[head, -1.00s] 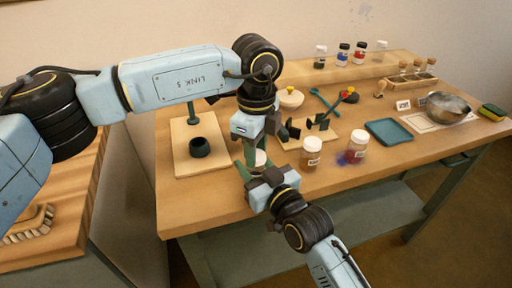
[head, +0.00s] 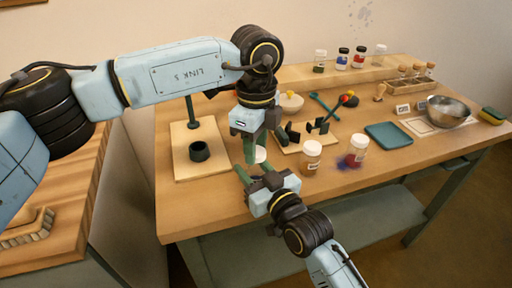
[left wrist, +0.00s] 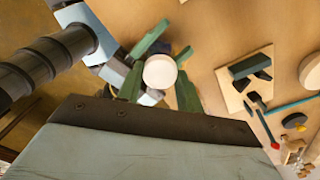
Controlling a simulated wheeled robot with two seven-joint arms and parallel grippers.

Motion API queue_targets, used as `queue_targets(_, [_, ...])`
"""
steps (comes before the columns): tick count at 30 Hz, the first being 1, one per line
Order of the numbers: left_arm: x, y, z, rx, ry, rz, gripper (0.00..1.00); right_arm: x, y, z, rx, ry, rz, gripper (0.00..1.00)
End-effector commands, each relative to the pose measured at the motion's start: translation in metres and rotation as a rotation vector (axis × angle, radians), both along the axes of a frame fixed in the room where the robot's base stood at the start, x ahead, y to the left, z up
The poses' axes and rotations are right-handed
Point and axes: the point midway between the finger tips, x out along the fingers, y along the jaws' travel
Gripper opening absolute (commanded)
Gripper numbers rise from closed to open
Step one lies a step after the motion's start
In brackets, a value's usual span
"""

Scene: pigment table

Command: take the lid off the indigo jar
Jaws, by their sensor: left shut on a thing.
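My left gripper (head: 262,150) points down from above, its green fingers shut on a round white lid (left wrist: 160,71), which I take for the indigo jar's lid; a bit of white also shows between the fingers in the head view (head: 260,155). The jar body below is hidden by the lid and fingers, and I cannot read a label. I cannot tell whether lid and jar are apart. My right gripper (head: 254,177) reaches in from the front, just below the left one, with its fingers beside the same spot. Its grip is partly hidden.
Close on the right stand an amber jar (head: 311,157) and a red jar (head: 357,150) over a blue stain. A wooden board with black holders (head: 291,147) lies behind. A teal tray (head: 389,135) and a metal bowl (head: 448,111) are farther right.

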Motion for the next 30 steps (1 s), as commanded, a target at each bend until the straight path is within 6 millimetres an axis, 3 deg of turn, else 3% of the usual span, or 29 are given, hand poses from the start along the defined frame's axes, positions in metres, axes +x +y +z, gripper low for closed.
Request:
queue_targets(11, [0.0, 0.0, 0.002, 0.0, -0.001, 0.0, 0.09, 0.0, 0.0, -0.001, -0.001, 0.002, 0.0, 0.0])
queue_targets(21, [0.0, 0.0, 0.038, -0.001, -0.002, 0.0, 0.09, 0.0, 0.0, -0.001, -0.001, 0.002, 0.0, 0.0])
queue_targets(28, [0.0, 0.0, 0.041, 0.001, 0.0, -0.001, 0.09, 0.0, 0.0, -0.001, -0.001, 0.002, 0.0, 0.0])
queue_targets(29, [0.0, 0.0, 0.041, 0.0, 0.0, 0.0, 0.09, 0.0, 0.0, -0.001, -0.001, 0.002, 0.0, 0.42])
queue_targets(30, [0.0, 0.0, 0.041, 0.0, 0.0, 0.0, 0.09, 0.0, 0.0, -0.001, -0.001, 0.002, 0.0, 0.47])
